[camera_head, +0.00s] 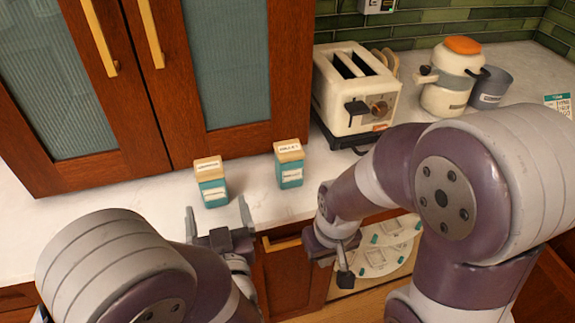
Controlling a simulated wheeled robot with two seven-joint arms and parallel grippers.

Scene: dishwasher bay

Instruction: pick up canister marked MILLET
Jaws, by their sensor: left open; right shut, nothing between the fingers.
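Two small teal canisters with pale wooden lids stand upright on the white counter. The right canister (289,168) has a small lid label that seems to read MILLET. The left canister (211,187) has a longer lid label that I cannot read for certain. My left gripper (217,209) is open and empty, its fingers pointing away from me just in front of the left canister. The right canister is to the right of and beyond it. My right gripper (345,272) is shut and empty, lower down in front of the counter edge.
A cream toaster (350,90) on a dark tray stands behind and right of the canisters. A cream jar with an orange lid (450,80) and a grey cup (490,88) stand further right. Wooden cabinet doors (110,120) rise behind. White plates (383,257) lie below counter level.

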